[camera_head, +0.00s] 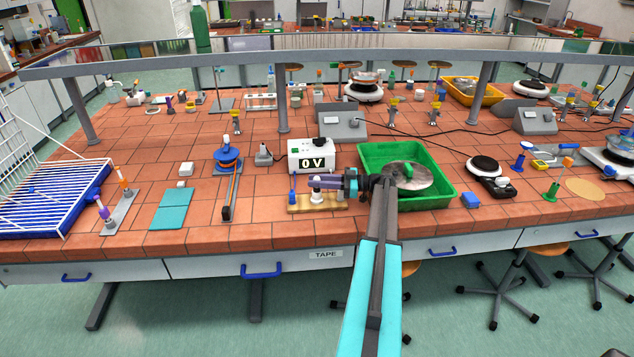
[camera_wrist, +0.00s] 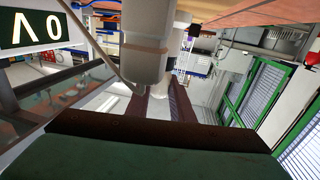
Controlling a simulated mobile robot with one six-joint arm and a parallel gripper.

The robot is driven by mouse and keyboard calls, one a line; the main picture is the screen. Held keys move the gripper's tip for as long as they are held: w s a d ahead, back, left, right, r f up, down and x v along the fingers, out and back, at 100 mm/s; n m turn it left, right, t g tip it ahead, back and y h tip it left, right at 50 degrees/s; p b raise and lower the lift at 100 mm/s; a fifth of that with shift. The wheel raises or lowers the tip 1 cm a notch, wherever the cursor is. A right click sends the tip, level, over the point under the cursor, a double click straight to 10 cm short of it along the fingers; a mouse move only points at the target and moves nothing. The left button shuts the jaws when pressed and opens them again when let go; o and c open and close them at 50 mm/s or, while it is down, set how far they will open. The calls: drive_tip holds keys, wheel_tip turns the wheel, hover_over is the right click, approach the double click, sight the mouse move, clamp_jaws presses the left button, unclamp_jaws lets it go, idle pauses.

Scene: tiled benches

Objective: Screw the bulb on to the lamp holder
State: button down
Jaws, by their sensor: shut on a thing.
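My gripper (camera_head: 318,182) reaches left from the end of my arm, its purple fingers level above a small wooden board (camera_head: 296,209). The white lamp holder (camera_head: 316,197) stands on that board, just under the fingertips. The bulb is mostly hidden by the fingers in the head view. In the wrist view, which is upside down, the white holder (camera_wrist: 147,62) is close up, and a pale piece, seemingly the bulb (camera_wrist: 157,92), shows at the dark red fingers (camera_wrist: 178,104). The gripper is shut on it. I cannot tell how far the bulb sits in the holder.
A power supply (camera_head: 311,156) reading 0 V stands just behind the board; its display also shows in the wrist view (camera_wrist: 33,27). A green tray (camera_head: 440,165) with a grey disc is to the right. A blue pin stands left of the holder. The bench front is clear.

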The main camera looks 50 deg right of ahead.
drive_tip(key=shift+s+a+f, duration=0.1)
drive_tip(key=shift+a+f, duration=0.05)
drive_tip(key=shift+f, duration=0.35)
idle(0.5)
drive_tip(key=c, duration=1)
unclamp_jaws()
drive_tip(key=shift+r, duration=0.1)
drive_tip(key=shift+r+p, duration=0.8)
drive_tip(key=shift+r, duration=1.6)
